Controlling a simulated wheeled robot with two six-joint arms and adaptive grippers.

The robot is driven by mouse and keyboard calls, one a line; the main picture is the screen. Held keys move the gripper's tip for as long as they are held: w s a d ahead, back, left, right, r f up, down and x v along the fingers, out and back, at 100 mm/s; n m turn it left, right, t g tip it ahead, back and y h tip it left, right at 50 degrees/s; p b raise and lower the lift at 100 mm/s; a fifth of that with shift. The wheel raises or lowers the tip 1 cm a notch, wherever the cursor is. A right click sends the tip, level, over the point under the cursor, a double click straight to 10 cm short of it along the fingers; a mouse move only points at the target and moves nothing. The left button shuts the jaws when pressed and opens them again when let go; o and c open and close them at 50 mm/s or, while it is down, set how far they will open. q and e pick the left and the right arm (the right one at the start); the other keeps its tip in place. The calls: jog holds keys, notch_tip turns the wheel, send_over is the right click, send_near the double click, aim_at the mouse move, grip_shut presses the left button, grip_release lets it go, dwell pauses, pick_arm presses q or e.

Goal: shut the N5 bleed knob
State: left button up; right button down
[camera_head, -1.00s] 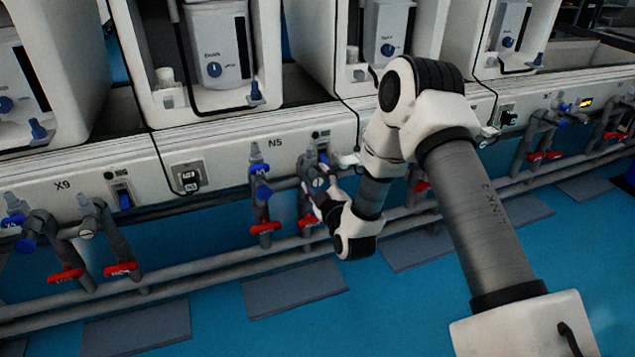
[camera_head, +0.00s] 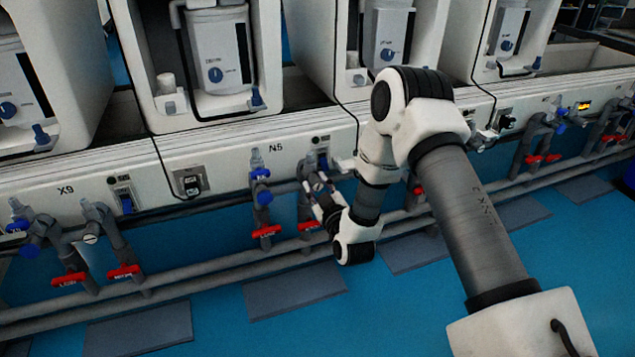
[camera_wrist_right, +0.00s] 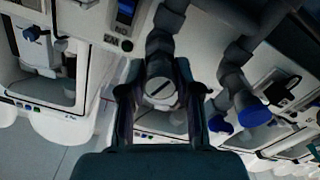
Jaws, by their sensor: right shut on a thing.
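The N5 bleed knob (camera_wrist_right: 160,88) is a small, pale round knob with a dark slanted slot, on a grey pipe fitting in the right wrist view. My right gripper (camera_wrist_right: 160,95) has a dark finger on each side of it and is shut on it. In the head view, my right gripper (camera_head: 319,192) is at the right-hand pipe of the N5 station, beside the N5 label (camera_head: 276,147). The fingers and wrist mostly hide the knob there. My left gripper is not in view.
A N5 pipe with a blue knob (camera_head: 264,197) and a red lever (camera_head: 266,231) stands just left of my gripper. Long grey rails (camera_head: 200,272) run below. The X9 station (camera_head: 90,238) is at the left. The blue floor (camera_head: 300,330) in front is clear.

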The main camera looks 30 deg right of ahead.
jog(key=m+p, duration=0.1)
jog(key=m, duration=0.2)
jog(key=shift+m, duration=0.4)
jog(key=m+p, duration=0.1)
jog(key=m, duration=0.2)
jog(key=shift+m, duration=0.3)
jog(key=m, duration=0.3)
jog(key=shift+m, duration=1.9)
jog(key=c, duration=0.8)
grip_release()
